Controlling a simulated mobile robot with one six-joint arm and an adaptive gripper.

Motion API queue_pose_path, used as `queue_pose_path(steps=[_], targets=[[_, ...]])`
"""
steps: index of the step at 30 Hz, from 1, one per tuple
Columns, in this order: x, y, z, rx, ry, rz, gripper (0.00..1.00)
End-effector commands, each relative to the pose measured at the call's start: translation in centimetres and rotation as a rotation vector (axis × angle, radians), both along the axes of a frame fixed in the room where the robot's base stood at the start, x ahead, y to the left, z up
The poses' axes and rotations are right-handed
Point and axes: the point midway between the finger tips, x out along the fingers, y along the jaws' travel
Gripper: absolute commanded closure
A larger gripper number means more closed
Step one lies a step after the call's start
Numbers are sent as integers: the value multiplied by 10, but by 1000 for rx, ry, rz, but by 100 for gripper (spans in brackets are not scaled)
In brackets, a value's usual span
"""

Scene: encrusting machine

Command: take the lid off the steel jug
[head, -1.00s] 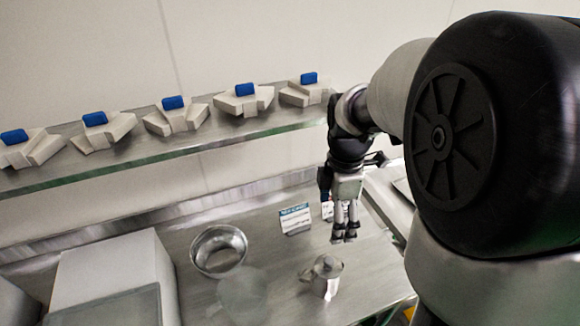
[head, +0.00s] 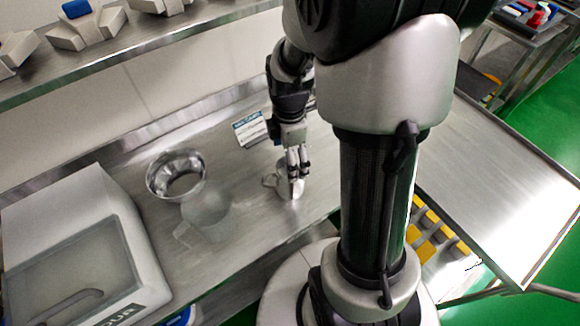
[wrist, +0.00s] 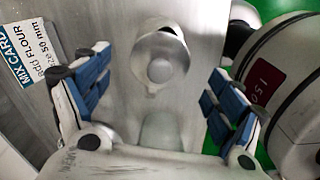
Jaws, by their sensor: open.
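The steel jug (head: 288,186) stands upright on the steel counter, with its handle toward the left in the head view. My gripper (head: 298,168) points down at the jug, and its fingers overlap the jug's top in that view. In the wrist view the round lid (wrist: 160,55) of the jug is seen from above, with a small knob near its middle. My gripper's blue-padded fingers (wrist: 158,85) are wide apart on either side, with clear gaps to the lid. Nothing is held. The jug's lower body is largely hidden in the wrist view.
A clear pitcher (head: 207,212) and a steel bowl (head: 176,174) stand left of the jug. A mix card (head: 250,130) stands behind it. A white box-shaped machine (head: 75,225) fills the counter's left end. A shelf (head: 130,55) runs above the back.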

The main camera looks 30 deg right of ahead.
Motion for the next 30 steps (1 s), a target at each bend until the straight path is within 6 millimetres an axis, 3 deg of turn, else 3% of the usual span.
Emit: queue_pose_path(steps=[3, 12, 30], targets=[[0, 0, -18, 1, 3, 0, 14], [1, 0, -21, 0, -1, 0, 14], [0, 0, -21, 0, 0, 0, 53]])
